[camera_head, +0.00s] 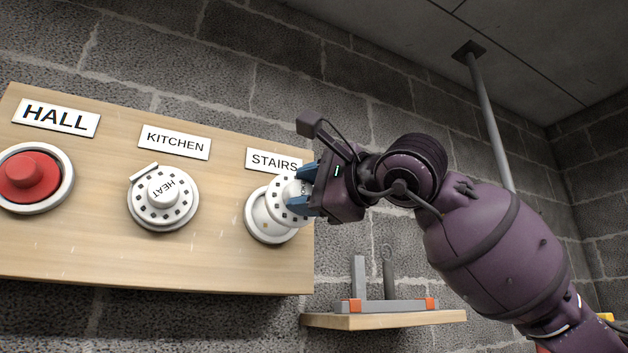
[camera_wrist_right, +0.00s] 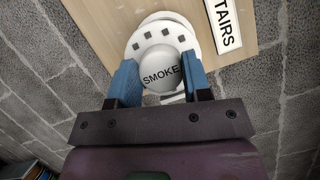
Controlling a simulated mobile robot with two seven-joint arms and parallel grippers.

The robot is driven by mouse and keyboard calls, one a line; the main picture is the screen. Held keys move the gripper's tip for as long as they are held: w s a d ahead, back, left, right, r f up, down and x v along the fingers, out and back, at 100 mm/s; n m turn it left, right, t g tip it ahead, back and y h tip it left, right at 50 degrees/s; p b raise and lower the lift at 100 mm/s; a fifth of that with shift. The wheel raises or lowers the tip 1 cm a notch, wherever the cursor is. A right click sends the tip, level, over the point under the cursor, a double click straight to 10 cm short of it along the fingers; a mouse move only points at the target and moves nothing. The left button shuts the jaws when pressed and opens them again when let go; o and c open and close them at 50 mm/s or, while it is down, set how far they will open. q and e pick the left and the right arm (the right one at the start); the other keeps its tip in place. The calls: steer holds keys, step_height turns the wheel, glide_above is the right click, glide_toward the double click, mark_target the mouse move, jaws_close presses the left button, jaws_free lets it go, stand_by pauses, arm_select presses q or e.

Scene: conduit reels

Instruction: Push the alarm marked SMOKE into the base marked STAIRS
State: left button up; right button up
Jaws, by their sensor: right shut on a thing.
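The alarm marked SMOKE (camera_wrist_right: 160,70) is a white disc with dark square vents and a raised middle. My right gripper (camera_head: 301,188) is shut on it, with blue fingers on either side of the raised middle. In the head view the alarm (camera_head: 284,203) is in front of the white round base (camera_head: 262,219) under the STAIRS label (camera_head: 273,160). It overlaps the base and sits off to its upper right. The base's lower left part shows; the rest is hidden. I cannot tell whether alarm and base touch. My left gripper is not in view.
The wooden board (camera_head: 100,245) also carries the HEAT alarm (camera_head: 163,197) under the KITCHEN label (camera_head: 174,142), and a red button in a white ring (camera_head: 36,177) under HALL. A small shelf (camera_head: 385,319) with a grey and orange holder (camera_head: 386,305) is below my right arm.

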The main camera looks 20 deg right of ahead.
steer(key=shift+w+a+p, duration=0.15)
steer(key=shift+w+p, duration=0.1)
steer(key=shift+w, duration=0.45)
steer(key=shift+w+a+p, duration=0.1)
steer(key=shift+w+p, duration=0.1)
steer(key=shift+w, duration=0.45)
steer(key=shift+w+a, duration=0.25)
steer(key=shift+w, duration=1.1)
stand_by(0.6)
steer(key=shift+w+a, duration=0.2)
steer(key=shift+w, duration=0.7)
stand_by(1.6)
